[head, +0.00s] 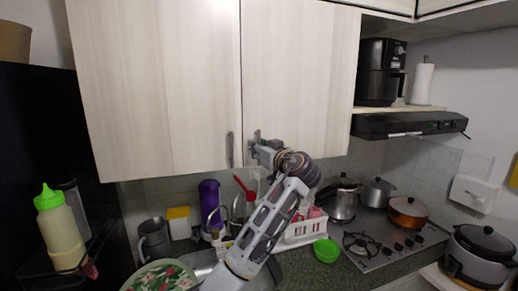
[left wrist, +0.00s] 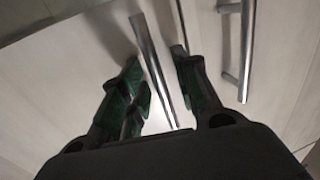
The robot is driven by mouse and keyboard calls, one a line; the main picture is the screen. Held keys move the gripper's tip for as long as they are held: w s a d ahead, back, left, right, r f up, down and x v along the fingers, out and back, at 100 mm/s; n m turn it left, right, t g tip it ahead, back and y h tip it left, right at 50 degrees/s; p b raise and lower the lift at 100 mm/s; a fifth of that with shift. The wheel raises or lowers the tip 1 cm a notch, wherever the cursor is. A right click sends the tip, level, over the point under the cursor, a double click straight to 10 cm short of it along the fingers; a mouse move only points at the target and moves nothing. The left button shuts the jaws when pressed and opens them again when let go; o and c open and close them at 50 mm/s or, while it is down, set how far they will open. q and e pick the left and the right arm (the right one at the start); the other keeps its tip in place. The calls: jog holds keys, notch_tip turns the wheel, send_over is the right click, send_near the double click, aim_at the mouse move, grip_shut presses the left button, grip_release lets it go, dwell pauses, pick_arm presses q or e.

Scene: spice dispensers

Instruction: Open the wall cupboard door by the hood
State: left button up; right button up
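The right cupboard door (head: 300,75), pale wood and nearest the hood, looks shut, level with the left door (head: 155,80). My left gripper (head: 257,146) is at the lower left corner of the right door. In the left wrist view my left gripper (left wrist: 163,85) is open, with its dark green fingers on either side of a metal bar handle (left wrist: 153,62). Gaps show between the bar and both fingers. The other door's handle (left wrist: 239,50) stands to the right, outside the fingers; in the head view the left door's handle (head: 230,150) is clear. My right gripper is not in view.
The hood (head: 408,124) juts out right of the cupboard, below a shelf with a black air fryer (head: 380,72). Below are a dish rack (head: 303,229), a green bowl (head: 326,250), a steel pot (head: 341,199) and a hob (head: 385,244). The space before the doors is free.

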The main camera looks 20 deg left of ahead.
pick_arm(q)
jog(key=shift+c, duration=0.4)
grip_shut()
jog(key=shift+s+d, duration=0.1)
